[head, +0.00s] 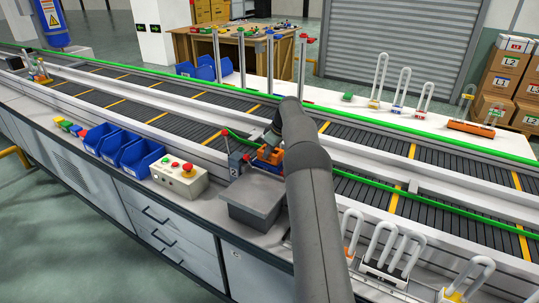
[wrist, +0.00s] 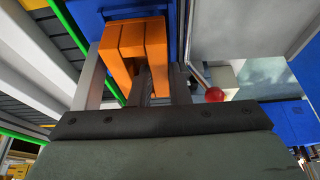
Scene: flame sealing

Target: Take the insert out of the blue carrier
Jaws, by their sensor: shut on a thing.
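The orange insert (wrist: 133,42) sits between the fingers of my gripper (wrist: 138,75) in the wrist view, and the gripper is shut on it. The blue carrier (wrist: 88,16) shows behind and around the insert's far end. I cannot tell whether the insert is still seated in it. My arm and wrist hide much of the gripper there.
A grey block fixture (head: 256,196) stands by the conveyor. A lever with a red ball (wrist: 214,95) is close to the right of my gripper. Blue bins (head: 139,157) and a button box (head: 179,178) stand to the left. U-shaped handles (head: 388,246) stand at the lower right.

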